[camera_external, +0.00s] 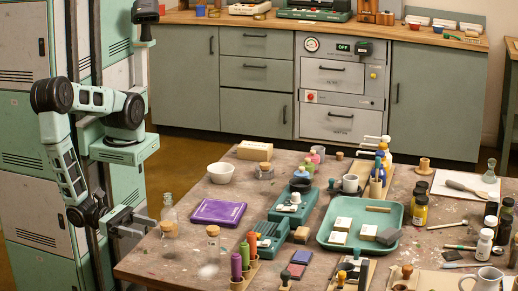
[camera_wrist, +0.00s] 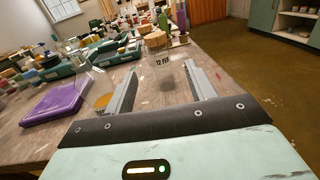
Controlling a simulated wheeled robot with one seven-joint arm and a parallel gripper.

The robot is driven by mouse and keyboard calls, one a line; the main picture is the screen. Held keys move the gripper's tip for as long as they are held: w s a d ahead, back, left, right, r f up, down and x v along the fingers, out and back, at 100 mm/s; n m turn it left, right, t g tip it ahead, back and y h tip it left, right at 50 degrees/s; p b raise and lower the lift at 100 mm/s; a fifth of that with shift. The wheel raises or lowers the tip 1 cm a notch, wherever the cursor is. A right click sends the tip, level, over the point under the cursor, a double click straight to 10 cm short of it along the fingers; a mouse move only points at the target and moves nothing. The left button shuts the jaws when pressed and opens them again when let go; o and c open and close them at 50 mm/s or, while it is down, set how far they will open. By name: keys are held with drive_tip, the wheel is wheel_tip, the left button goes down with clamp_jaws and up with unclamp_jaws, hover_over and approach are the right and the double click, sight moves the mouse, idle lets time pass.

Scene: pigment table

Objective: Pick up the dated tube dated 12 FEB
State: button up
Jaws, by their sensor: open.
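The tube dated 12 FEB (camera_wrist: 164,64) is clear glass with a cork on top and a white label with black print. In the wrist view it stands on the table, ahead of and between my finger tips. It seems to be the corked glass tube (camera_external: 212,258) near the table's front left in the external view; its label cannot be read there. A second clear tube (camera_external: 168,212) has its cork low down; it also shows in the wrist view (camera_wrist: 103,100), beside my left finger. My gripper (camera_external: 140,222) is open and empty at the table's left edge; its fingers also show in the wrist view (camera_wrist: 161,75).
A purple pad (camera_external: 218,212) lies behind the tubes. Purple, green and red sticks (camera_external: 245,253) stand just right of the corked tube. A teal tray (camera_external: 340,243) with pale blocks is farther right.

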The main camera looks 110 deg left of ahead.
sight(166, 234)
drive_tip(key=shift+w+d+p, duration=0.15)
drive_tip(key=shift+w+p, duration=0.05)
drive_tip(key=shift+w, duration=1.75)
drive_tip(key=shift+w+d+p, duration=0.1)
drive_tip(key=shift+w+p, duration=0.1)
drive_tip(key=shift+w, duration=1.75)
drive_tip(key=c, duration=1)
